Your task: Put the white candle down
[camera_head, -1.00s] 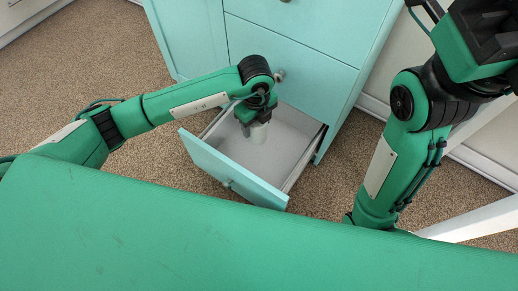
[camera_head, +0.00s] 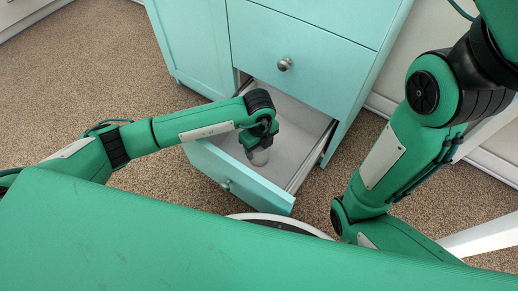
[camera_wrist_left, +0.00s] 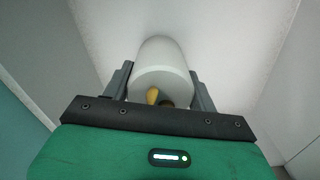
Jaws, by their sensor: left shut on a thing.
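The white candle (camera_head: 260,158) is a pale cylinder inside the open drawer (camera_head: 240,182) of the turquoise cabinet. My left gripper (camera_wrist_left: 161,88) is shut on it, with one dark finger on each side in the left wrist view, where the candle (camera_wrist_left: 163,58) shows large against the pale drawer interior. In the head view my left gripper (camera_head: 258,148) points down into the drawer from above. I cannot tell whether the candle touches the drawer floor. My right arm shows at the right, but its gripper is out of the picture.
The turquoise cabinet (camera_head: 300,80) stands behind the open drawer, with a closed drawer and its round knob (camera_head: 285,64) above. The drawer floor (camera_head: 297,140) around the candle looks bare. Brown carpet (camera_head: 90,90) lies to the left.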

